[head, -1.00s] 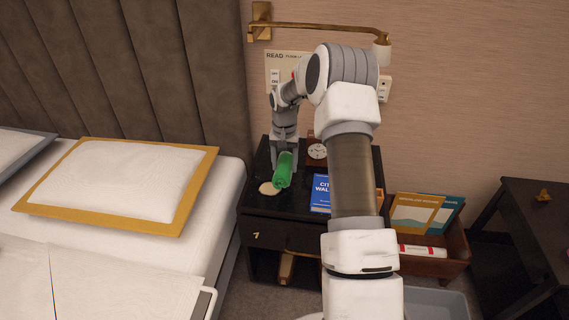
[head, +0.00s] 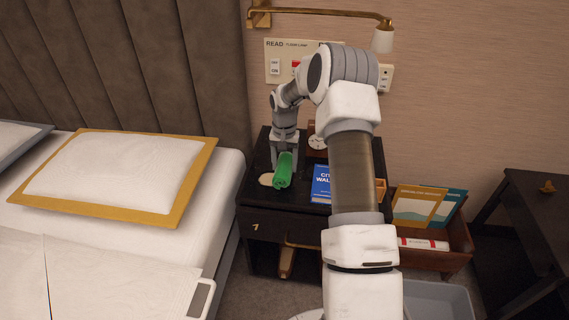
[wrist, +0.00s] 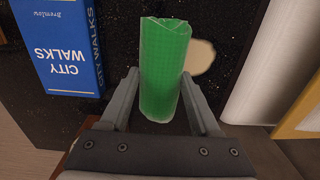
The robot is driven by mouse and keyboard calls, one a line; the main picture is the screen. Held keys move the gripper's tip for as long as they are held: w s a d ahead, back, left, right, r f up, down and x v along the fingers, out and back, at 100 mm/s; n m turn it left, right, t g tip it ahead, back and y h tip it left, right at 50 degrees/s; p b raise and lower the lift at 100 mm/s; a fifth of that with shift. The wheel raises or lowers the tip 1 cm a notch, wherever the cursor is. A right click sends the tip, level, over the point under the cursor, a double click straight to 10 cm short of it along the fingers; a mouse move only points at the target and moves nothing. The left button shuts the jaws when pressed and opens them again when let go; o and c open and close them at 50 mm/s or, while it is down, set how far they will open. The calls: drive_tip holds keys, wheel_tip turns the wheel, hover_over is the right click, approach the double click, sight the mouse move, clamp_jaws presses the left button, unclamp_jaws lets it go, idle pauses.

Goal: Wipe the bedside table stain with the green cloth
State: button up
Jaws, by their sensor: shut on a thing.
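The green cloth (head: 283,171) is a rolled cylinder over the black bedside table (head: 257,208). My gripper (head: 284,160) points down and is shut on the cloth. In the wrist view the cloth (wrist: 163,72) stands between the two fingers of my gripper (wrist: 163,95). The pale cream stain (head: 266,180) lies on the table top just left of the cloth in the head view. In the wrist view the stain (wrist: 201,57) is right of the cloth, partly hidden by it. I cannot tell whether the cloth touches the table.
A blue book (head: 321,185) lies right of the cloth, with a clock (head: 316,143) behind it. The bed (head: 225,200) borders the table's left side. A wall lamp (head: 382,40) hangs above. A brown magazine box (head: 445,258) stands at the right.

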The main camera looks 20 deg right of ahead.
drive_tip(key=shift+f+b, duration=0.6)
drive_tip(key=shift+f, duration=0.5)
drive_tip(key=shift+w+a+r, duration=0.1)
drive_tip(key=shift+w+a, duration=0.35)
drive_tip(key=shift+a, duration=0.15)
drive_tip(key=shift+w+a+r, duration=0.1)
drive_tip(key=shift+w+a, duration=0.3)
drive_tip(key=shift+a, duration=0.2)
drive_tip(key=shift+w+a+f, duration=0.1)
drive_tip(key=shift+w+a, duration=0.45)
drive_tip(key=shift+a, duration=0.3)
drive_tip(key=shift+w+a+f, duration=0.1)
drive_tip(key=shift+w+a, duration=0.4)
drive_tip(key=shift+a, duration=0.3)
drive_tip(key=shift+w+a, duration=0.4)
drive_tip(key=shift+a, duration=0.2)
drive_tip(key=shift+w+a, duration=0.4)
drive_tip(key=shift+a, duration=0.2)
drive_tip(key=shift+r+p, duration=0.15)
drive_tip(key=shift+p, duration=0.2)
drive_tip(key=shift+d, duration=0.1)
